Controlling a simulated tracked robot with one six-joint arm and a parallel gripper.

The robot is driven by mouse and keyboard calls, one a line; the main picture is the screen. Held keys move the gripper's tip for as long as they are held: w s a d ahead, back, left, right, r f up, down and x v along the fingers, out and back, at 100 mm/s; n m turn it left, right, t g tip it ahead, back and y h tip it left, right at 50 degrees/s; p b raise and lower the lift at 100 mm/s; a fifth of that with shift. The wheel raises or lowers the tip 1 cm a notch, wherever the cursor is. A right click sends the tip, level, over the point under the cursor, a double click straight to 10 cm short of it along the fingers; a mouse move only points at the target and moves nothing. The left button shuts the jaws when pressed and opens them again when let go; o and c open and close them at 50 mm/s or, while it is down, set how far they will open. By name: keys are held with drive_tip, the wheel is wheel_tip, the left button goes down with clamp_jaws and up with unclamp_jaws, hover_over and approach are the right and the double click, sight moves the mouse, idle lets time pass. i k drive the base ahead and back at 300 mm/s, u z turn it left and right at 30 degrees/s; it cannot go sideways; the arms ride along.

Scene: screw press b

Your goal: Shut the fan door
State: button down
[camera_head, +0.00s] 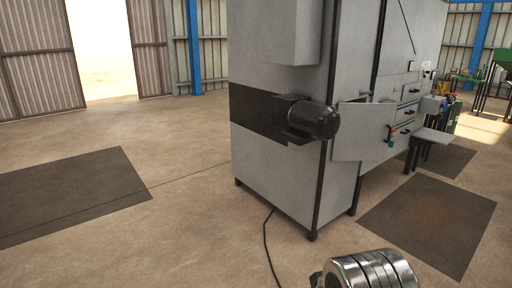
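A light grey flat panel (361,132), likely the fan door, stands out from the front of the large grey machine (285,185), near its left corner. It looks swung open, but its hinge is hard to make out. A dark rounded motor-like unit (318,121) juts from the machine's side just left of the panel and hides part of its left edge. A shiny ridged metal part, probably of my arm, shows at the bottom edge, well below and apart from the panel. My gripper's fingers are not seen.
Drawers (406,112) and a small grey table (432,137) are on the machine's front, right of the panel. A black cable (266,240) lies on the floor. Dark mats (428,222) lie in front and at the left (65,195).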

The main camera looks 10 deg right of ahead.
sight(364, 133)
drive_tip(key=i, duration=1.8)
drive_tip(key=z, duration=2)
drive_tip(key=i, duration=1)
